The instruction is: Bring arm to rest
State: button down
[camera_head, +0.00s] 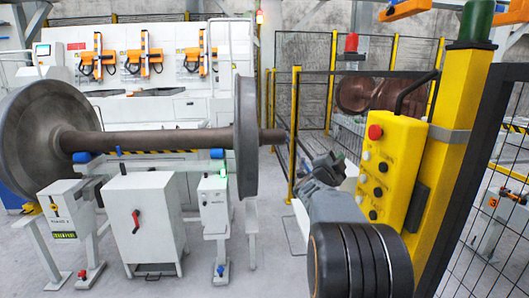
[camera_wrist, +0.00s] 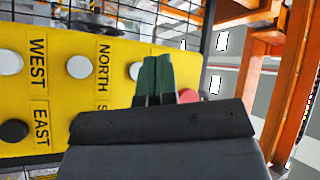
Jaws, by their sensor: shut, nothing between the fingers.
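My arm (camera_head: 335,208) reaches up from the bottom of the head view, with my gripper (camera_head: 326,168) just left of the yellow control box (camera_head: 390,165). In the wrist view my gripper's two green fingertips (camera_wrist: 157,68) are together, with nothing between them. They stand in front of the yellow control box (camera_wrist: 60,85), which has white and black buttons and the words WEST, EAST and NORTH. The fingers partly cover a white button and a red button (camera_wrist: 188,96). I cannot tell whether they touch the box.
A yellow post (camera_head: 455,130) with a green lamp carries the control box. Black mesh fencing (camera_head: 490,170) runs beside it. A large wheelset (camera_head: 150,140) stands at left, with white cabinets (camera_head: 145,225) below. Orange beams (camera_wrist: 275,75) rise at right in the wrist view. Grey floor is open centrally.

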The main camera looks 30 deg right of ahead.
jog(key=w+a+f+n+t+y, duration=0.45)
jog(key=a+f+n+y, duration=0.25)
jog(key=f+n+y, duration=0.35)
jog(key=s+a+f+n+g+y, duration=0.3)
jog(key=a+f+n+y, duration=0.25)
jog(key=a, duration=0.55)
jog(key=s+a+f+n+g+y, duration=0.1)
jog(key=s+a+n, duration=0.3)
jog(key=s+a, duration=0.5)
jog(key=s+a+f+n+g+y+p, duration=0.1)
jog(key=s+a+f+n+g+y, duration=0.1)
jog(key=s+a, duration=0.8)
jog(key=f+n+g, duration=0.1)
jog(key=n+g, duration=0.1)
jog(key=n, duration=0.1)
jog(key=shift+a+f+g, duration=0.2)
jog(key=shift+a+g, duration=0.1)
jog(key=shift+g, duration=0.05)
jog(key=shift+d, duration=0.1)
